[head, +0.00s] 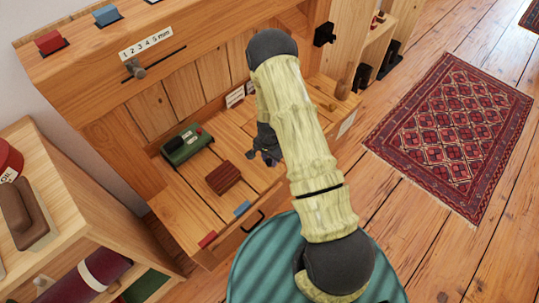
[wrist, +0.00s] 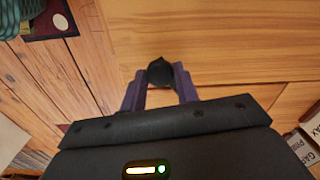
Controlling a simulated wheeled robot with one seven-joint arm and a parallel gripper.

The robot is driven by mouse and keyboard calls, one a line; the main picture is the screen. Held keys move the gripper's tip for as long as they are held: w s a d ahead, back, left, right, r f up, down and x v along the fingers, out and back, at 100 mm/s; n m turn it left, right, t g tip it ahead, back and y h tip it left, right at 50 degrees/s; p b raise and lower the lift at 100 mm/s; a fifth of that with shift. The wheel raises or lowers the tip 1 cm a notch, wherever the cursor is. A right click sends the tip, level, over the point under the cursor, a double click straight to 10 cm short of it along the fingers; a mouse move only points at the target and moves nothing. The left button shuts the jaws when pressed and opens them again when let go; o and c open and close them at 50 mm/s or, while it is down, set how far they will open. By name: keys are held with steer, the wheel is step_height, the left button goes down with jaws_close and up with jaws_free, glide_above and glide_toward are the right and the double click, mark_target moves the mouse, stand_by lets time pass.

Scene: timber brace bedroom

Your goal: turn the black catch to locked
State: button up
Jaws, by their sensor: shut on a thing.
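My gripper (head: 267,154) reaches down over the wooden bench, and its fingers are partly hidden behind my arm in the head view. In the wrist view, its two purple fingers (wrist: 160,88) are shut on a small dark knob, which I take to be the black catch (wrist: 160,72). The catch stands against a pale wooden surface, with a finger on each side of it. I cannot make out the catch in the head view, nor tell which way it is set.
A green box (head: 187,144) and a brown ribbed block (head: 223,179) lie on the bench near my gripper. A dark handle (head: 252,222) is on the front. A slider (head: 137,69) is on the upper board. A patterned rug (head: 450,135) lies on open floor at right.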

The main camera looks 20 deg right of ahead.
mark_target(269, 161)
steer(key=m+p, duration=0.1)
steer(key=m, duration=0.1)
steer(key=m+p, duration=0.1)
steer(key=shift+r+m, duration=0.2)
steer(key=shift+m, duration=0.2)
steer(key=shift+f+m+p, duration=0.15)
steer(key=shift+m+p, duration=0.6)
steer(key=shift+m, duration=0.65)
steer(key=o, duration=1)
steer(key=shift+c, duration=0.2)
step_height(269, 161, up, 17)
steer(key=p, duration=0.4)
steer(key=shift+r, duration=0.2)
